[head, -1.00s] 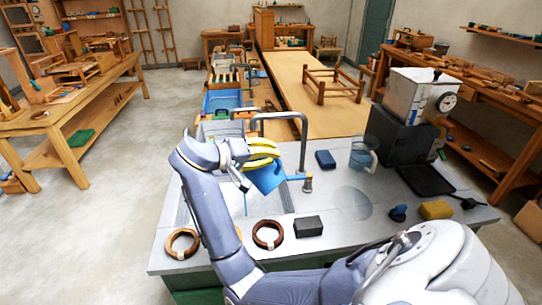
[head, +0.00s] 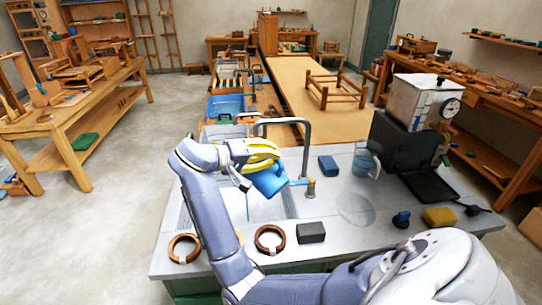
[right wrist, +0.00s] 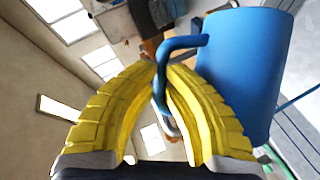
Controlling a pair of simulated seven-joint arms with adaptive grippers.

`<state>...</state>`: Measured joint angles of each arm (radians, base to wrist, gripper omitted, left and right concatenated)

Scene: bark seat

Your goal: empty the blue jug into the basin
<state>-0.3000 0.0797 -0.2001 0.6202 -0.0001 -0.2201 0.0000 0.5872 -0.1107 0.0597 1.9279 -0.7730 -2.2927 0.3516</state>
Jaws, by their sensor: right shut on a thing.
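The blue jug (head: 268,182) is tilted above the basin (head: 274,208), which is sunk in the grey counter. A thin blue stream falls from the jug's left side into the basin. My right gripper (head: 272,155), with yellow fingers, is shut on the jug's handle. In the right wrist view the jug (right wrist: 246,75) is at the upper right, its handle between the yellow fingertips (right wrist: 161,82). The inside of the jug is hidden. My forearm covers the left part of the basin. My left gripper is not in view.
A curved metal tap (head: 307,150) stands behind the basin, close to the jug. A clear jug (head: 367,162) and a dark machine (head: 396,145) stand right.

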